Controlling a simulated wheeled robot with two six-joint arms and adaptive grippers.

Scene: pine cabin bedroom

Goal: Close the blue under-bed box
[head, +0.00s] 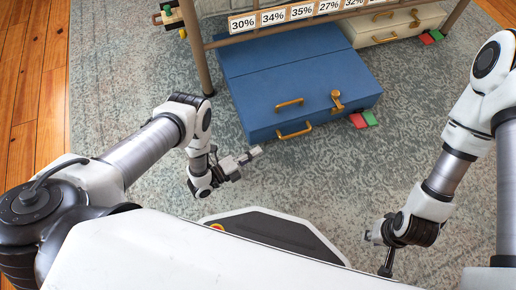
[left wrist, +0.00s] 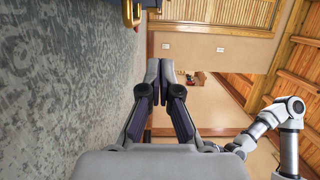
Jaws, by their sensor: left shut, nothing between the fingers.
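The blue under-bed box (head: 300,80) lies on the rug, its front part sticking out from under the bed rail. A seam runs across its top. It has a brass handle (head: 290,103) and a brass latch (head: 337,101) near the front top edge, and another brass handle (head: 295,131) on the front. My left gripper (head: 255,152) is shut and empty, just in front of the box's front left, apart from it. In the left wrist view its fingers (left wrist: 166,72) are together. My right gripper (head: 380,255) is low at the front right; its fingers are unclear.
A cream box (head: 395,24) with brass handles sits under the bed to the right. Percentage labels (head: 285,16) line the bed rail. Red and green tabs (head: 363,119) lie beside the blue box. A bed leg (head: 197,50) stands at its left. The rug in front is clear.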

